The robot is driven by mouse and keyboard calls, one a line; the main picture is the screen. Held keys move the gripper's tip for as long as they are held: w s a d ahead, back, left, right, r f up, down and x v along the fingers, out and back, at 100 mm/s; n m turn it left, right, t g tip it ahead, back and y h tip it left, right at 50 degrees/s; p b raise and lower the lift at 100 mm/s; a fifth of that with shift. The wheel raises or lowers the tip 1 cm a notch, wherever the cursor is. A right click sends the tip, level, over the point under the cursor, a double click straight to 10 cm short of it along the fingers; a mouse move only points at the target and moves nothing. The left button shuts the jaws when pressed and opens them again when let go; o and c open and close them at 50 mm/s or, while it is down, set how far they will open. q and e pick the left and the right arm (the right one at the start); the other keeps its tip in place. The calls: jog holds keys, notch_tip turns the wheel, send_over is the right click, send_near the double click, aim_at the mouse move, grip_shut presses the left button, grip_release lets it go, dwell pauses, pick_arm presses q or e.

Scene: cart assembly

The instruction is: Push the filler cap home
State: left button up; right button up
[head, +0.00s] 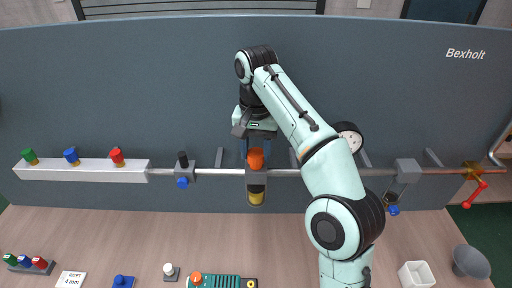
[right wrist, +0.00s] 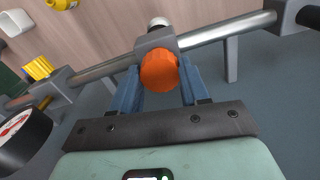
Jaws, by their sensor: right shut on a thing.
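The orange filler cap (head: 256,158) sits at the grey fitting (head: 256,178) on the horizontal pipe. My right gripper (head: 255,150) reaches down from above with its blue fingers on either side of the cap. In the right wrist view the orange cap (right wrist: 159,71) lies between the blue fingers of my right gripper (right wrist: 158,80), which is shut on it. The cap's face is against or very close to the grey fitting block (right wrist: 155,41); its seat is hidden, so I cannot tell how deep it sits. My left gripper is not in view.
The steel pipe (head: 220,171) runs along the dark panel. A white rail (head: 80,172) with green, blue and red knobs is at left. A round gauge (head: 350,136) is behind my right arm, and a red-handled valve (head: 475,193) is at far right. Small parts lie on the bench below.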

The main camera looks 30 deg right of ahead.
jog(key=o, duration=1.1)
